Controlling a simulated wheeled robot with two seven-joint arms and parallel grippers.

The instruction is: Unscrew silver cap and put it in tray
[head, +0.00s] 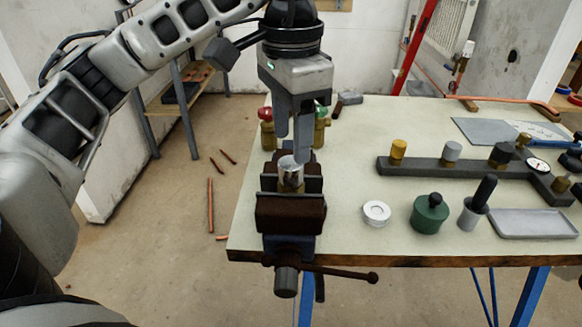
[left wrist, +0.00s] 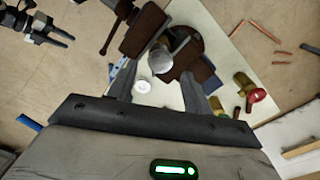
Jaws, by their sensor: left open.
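The silver cap (head: 289,164) sits on top of a brass-coloured fitting (head: 291,183) held upright in the rusty vise (head: 290,215) at the table's left front corner. My left gripper (head: 293,150) points down just above the cap, its fingers apart. In the left wrist view the cap (left wrist: 160,58) shows between the two fingertips of my left gripper (left wrist: 160,70), and I see no clear contact. The grey tray (head: 520,223) lies empty at the table's right front.
Two valves with red and green handles (head: 320,125) stand behind the vise. A white ring (head: 376,212), a green pot (head: 429,214) and a grey cup with a dark handle (head: 474,208) stand between vise and tray. A dark rack (head: 435,168) holds several caps behind them.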

